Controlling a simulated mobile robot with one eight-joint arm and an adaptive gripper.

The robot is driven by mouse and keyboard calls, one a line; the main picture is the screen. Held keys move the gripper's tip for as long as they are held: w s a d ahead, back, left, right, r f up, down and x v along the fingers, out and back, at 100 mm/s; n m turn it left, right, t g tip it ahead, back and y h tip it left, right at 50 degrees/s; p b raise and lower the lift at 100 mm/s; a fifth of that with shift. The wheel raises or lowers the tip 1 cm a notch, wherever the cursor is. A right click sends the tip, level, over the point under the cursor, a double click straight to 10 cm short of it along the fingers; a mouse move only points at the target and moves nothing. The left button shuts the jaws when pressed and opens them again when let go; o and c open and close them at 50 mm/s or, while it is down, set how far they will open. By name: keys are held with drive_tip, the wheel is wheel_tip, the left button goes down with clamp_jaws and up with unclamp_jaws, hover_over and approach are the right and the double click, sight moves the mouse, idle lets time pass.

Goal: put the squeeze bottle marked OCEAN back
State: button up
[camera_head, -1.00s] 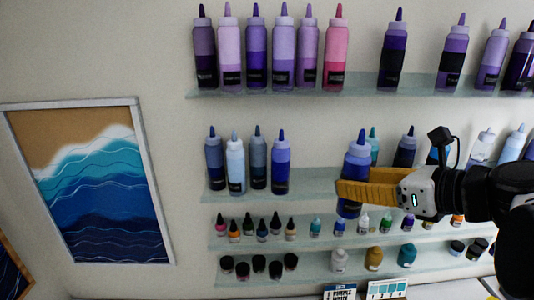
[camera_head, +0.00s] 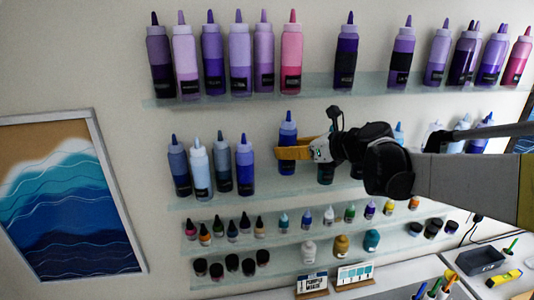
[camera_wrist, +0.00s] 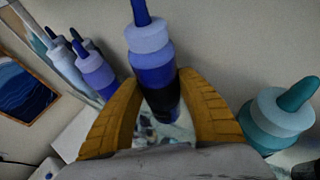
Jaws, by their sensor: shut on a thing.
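My gripper (camera_head: 296,153) has its yellow fingers shut around a blue squeeze bottle (camera_head: 287,134) with a lighter blue collar and dark blue nozzle. The bottle is upright at the middle glass shelf (camera_head: 215,197), right of a group of blue bottles. In the wrist view, the held bottle (camera_wrist: 151,65) stands between the two fingers (camera_wrist: 160,115). A dark label band shows on it, but its marking cannot be read. Whether its base touches the shelf is unclear. A teal bottle (camera_wrist: 282,115) stands close on the right in the wrist view.
Several blue bottles (camera_head: 201,168) stand to the left on the same shelf. The upper shelf (camera_head: 320,87) holds purple and pink bottles. Small bottles and jars (camera_head: 309,249) fill the lower shelves. A wave painting (camera_head: 65,200) hangs at left. A dark tray (camera_head: 480,261) lies on the counter.

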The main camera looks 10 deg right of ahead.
sight(294, 163)
drive_tip(key=shift+s+f, duration=0.2)
drive_tip(key=shift+f, duration=0.5)
wheel_tip(294, 163, down, 2)
drive_tip(key=shift+w+f+p, duration=0.15)
drive_tip(key=shift+f+p, duration=0.05)
drive_tip(key=shift+p, duration=0.3)
drive_tip(key=shift+w+f, duration=0.2)
drive_tip(key=shift+f, duration=0.15)
drive_tip(key=shift+s, duration=0.15)
drive_tip(key=shift+f, duration=0.1)
drive_tip(key=o, duration=1.1)
